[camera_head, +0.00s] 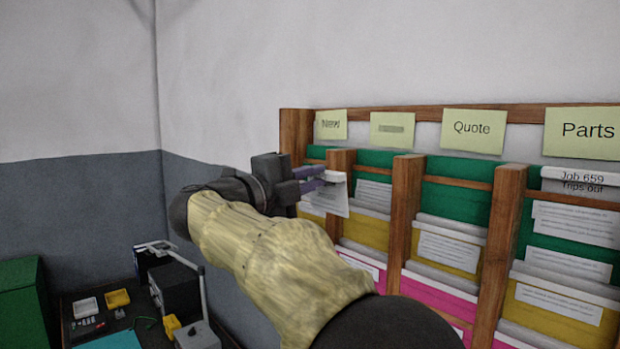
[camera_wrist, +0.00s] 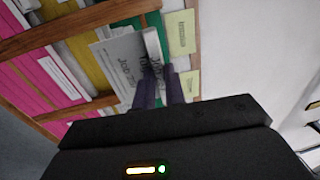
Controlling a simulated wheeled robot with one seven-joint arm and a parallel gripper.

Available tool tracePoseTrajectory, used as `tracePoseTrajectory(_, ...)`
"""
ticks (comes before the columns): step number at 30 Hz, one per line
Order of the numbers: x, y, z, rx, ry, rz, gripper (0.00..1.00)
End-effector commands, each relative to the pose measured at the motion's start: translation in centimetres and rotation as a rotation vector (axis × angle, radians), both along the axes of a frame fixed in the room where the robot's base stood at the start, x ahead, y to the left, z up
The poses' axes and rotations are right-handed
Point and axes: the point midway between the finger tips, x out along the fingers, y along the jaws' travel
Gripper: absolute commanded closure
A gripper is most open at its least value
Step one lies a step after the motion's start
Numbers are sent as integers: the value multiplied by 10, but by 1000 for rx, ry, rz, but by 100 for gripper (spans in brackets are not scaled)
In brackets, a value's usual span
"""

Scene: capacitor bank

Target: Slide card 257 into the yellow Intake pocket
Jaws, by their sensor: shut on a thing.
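My gripper (camera_head: 316,180) is shut on a white card (camera_head: 328,200), in front of the rack's left end. The card has a thick white top edge and hangs down with its printed face showing. In the wrist view my gripper's fingers (camera_wrist: 160,78) hold the card (camera_wrist: 120,62), whose text starts with "Job"; its number is not readable. Yellow pockets form the middle row, one of them in the second column (camera_head: 366,231). No label readable as Intake shows; the second label (camera_head: 392,129) is blurred. The card overlaps the left column, and its gap to the rack is unclear.
Wooden posts (camera_head: 404,210) divide the rack into columns of green, yellow and pink pockets. A Quote label (camera_head: 473,131) and a Parts label (camera_head: 587,131) sit on top. Another card, Job 659 (camera_head: 580,178), stands in the green Parts pocket. A cluttered bench (camera_head: 68,310) is lower left.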

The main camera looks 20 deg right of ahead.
Motion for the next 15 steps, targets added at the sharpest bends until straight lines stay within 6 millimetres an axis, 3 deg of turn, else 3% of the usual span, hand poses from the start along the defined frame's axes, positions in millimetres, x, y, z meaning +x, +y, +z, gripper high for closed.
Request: tracePoseTrajectory(15, 11, -38, -2, -1, 0, -12, 100)
